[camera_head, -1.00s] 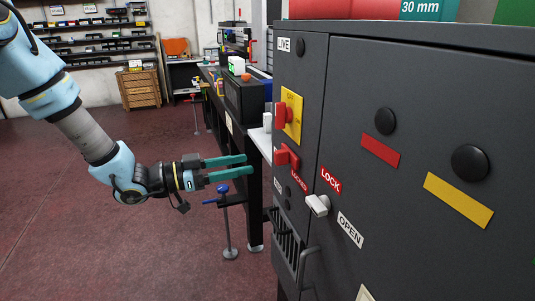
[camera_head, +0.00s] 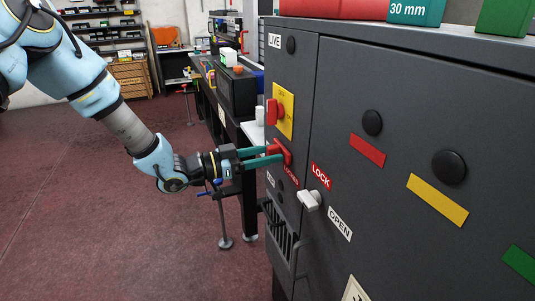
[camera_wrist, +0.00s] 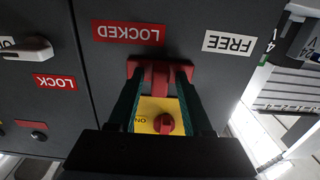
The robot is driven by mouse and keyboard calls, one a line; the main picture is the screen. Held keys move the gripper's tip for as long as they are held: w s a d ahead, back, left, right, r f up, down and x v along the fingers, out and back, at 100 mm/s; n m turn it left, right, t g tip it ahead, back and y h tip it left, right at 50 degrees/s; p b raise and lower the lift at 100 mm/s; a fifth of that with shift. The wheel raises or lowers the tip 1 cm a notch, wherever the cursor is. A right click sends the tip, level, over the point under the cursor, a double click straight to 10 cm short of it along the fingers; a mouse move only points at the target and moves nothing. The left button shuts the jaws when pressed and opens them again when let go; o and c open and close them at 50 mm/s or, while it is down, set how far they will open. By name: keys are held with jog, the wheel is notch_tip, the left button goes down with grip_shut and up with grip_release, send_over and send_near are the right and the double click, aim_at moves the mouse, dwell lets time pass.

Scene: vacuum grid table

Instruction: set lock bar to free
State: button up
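The red lock bar (camera_head: 280,153) sits on the narrow side of the dark cabinet, below the yellow switch plate (camera_head: 284,108). In the wrist view, which is upside down, the bar (camera_wrist: 160,72) has a raised middle part. It lies between a red LOCKED label (camera_wrist: 128,33) on the left and a white FREE label (camera_wrist: 229,42) on the right. My gripper (camera_head: 277,155) is open, its green fingers on either side of the bar's middle. In the wrist view, the fingertips (camera_wrist: 160,75) overlap the bar's ends; I cannot tell whether they touch it.
A red rotary knob (camera_wrist: 165,124) on the yellow plate shows between my fingers. A white handle (camera_head: 309,199) stands out by the LOCK and OPEN labels. The workbench (camera_head: 228,120) runs behind my gripper. Open floor lies left.

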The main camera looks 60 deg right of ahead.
grip_shut()
dwell(1.2)
